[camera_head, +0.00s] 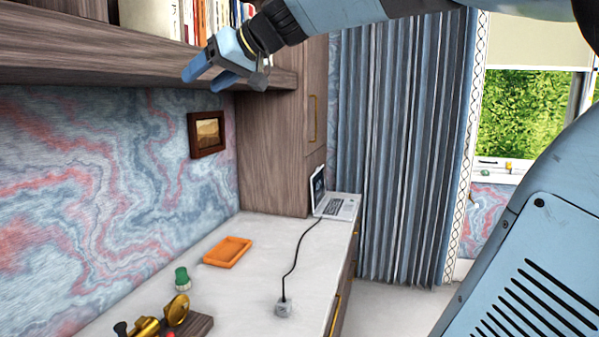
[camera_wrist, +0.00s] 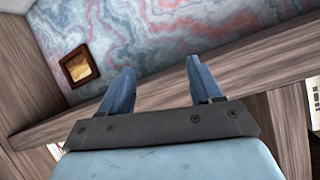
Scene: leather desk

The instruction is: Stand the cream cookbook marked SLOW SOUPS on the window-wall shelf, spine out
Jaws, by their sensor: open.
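My gripper (camera_head: 202,80) is open and empty in front of the wooden shelf (camera_head: 130,72) on the marbled wall. It also shows in the wrist view (camera_wrist: 162,80), its two blue fingers spread apart with nothing between them. Several books stand on that shelf, their upper parts cut off by the frame. A wide cream one (camera_head: 150,14) stands at the left of the row, apart from my gripper. No lettering is readable on it, so I cannot tell whether it is the SLOW SOUPS cookbook.
Below is a pale desktop (camera_head: 235,268) with an orange tray (camera_head: 228,252), laptop (camera_head: 338,206), cable, green-topped item (camera_head: 181,277) and brass object (camera_head: 146,327). A tall wooden cabinet (camera_head: 275,150) closes the shelf's right end. A framed picture (camera_head: 207,134) hangs below the shelf.

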